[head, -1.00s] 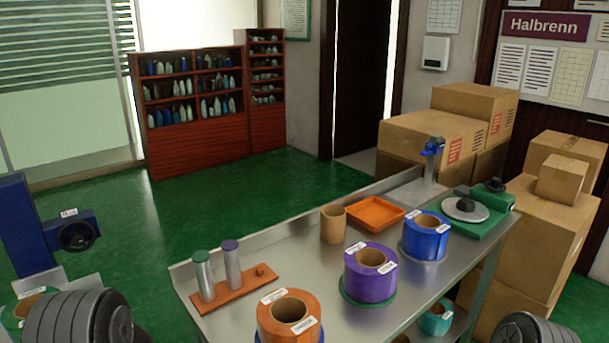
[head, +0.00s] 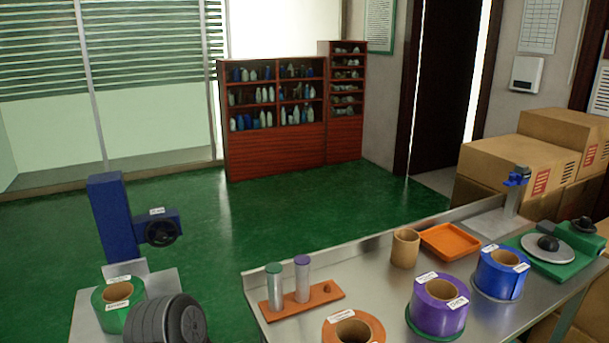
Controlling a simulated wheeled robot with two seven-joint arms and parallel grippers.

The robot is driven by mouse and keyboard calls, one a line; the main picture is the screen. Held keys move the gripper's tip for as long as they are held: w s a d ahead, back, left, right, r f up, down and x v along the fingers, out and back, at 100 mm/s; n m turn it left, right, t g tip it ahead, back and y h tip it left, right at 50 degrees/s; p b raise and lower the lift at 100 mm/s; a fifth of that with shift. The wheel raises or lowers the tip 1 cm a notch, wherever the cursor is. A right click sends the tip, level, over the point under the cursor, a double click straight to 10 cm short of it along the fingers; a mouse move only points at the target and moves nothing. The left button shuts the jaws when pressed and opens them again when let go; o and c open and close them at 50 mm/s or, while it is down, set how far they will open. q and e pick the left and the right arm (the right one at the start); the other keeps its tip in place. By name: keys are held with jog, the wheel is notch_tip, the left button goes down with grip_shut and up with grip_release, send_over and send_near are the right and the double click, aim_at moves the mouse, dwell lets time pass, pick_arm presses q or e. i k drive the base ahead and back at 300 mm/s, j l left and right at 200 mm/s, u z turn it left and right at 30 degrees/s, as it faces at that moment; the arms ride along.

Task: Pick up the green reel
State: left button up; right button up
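The green reel (head: 109,310) with a brown core and white labels stands on a grey stand at the lower left of the head view. A blue upright machine (head: 116,220) with a black round knob is just behind it. A dark grey ribbed part of my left arm shows just right of the reel and overlaps its edge a little. Neither gripper's fingers are in view.
A steel table (head: 380,287) at right carries an orange reel (head: 340,330), a purple reel (head: 438,312), a blue reel (head: 500,277), an orange tray (head: 450,241) and a two-post holder (head: 303,298). Green floor (head: 215,240) lies open between the table and the blue machine.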

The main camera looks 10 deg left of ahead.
aim_at(122, 303)
jog(key=u, duration=1.65)
jog(key=j+z, duration=0.1)
jog(key=z, duration=0.4)
jog(key=j+z, duration=0.2)
jog(key=z, duration=0.25)
jog(key=i+j+z, duration=0.1)
jog(key=z, duration=0.4)
jog(key=j+z, duration=0.2)
jog(key=j, duration=0.2)
jog(key=k+j+z, duration=0.15)
jog(key=j, duration=0.25)
jog(key=k+j+z, duration=0.2)
jog(key=j, duration=0.15)
jog(key=j+z, duration=0.15)
jog(key=j, duration=0.25)
jog(key=k+j, duration=0.2)
jog(key=j, duration=0.25)
jog(key=i, duration=0.05)
